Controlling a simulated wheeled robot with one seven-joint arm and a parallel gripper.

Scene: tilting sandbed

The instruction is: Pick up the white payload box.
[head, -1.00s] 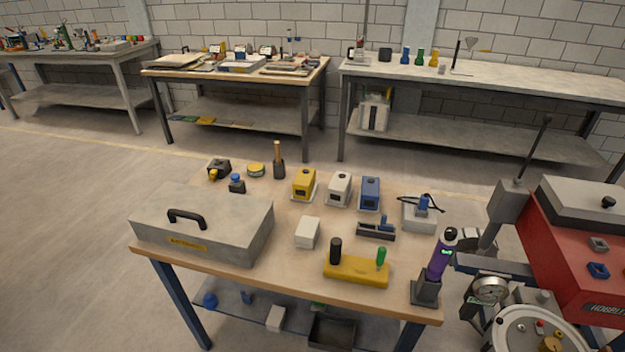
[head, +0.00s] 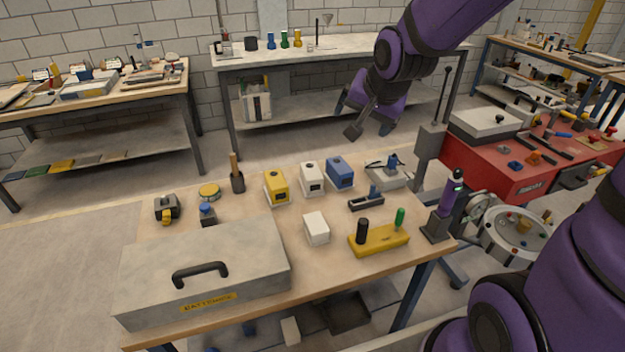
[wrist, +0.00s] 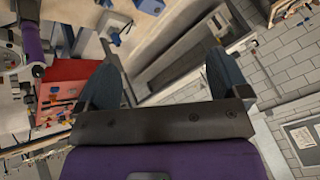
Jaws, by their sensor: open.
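Two white boxes stand on the wooden table. One white box with a dark top and a label (head: 312,178) stands upright at the back, between a yellow box (head: 276,187) and a blue box (head: 340,173) of like shape. A smaller plain white box (head: 316,228) stands nearer the front. I cannot tell for certain which one is the payload box. My gripper (head: 369,130) is raised beyond the table's back right, apart from both boxes. In the wrist view my gripper (wrist: 160,58) is open, with nothing between its fingers.
A grey case with a black handle (head: 205,270) fills the table's front left. A yellow block with two upright handles (head: 380,238) is right of the plain box. A purple tool in a stand (head: 446,205) is at the right edge. A red bench (head: 490,165) stands beyond.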

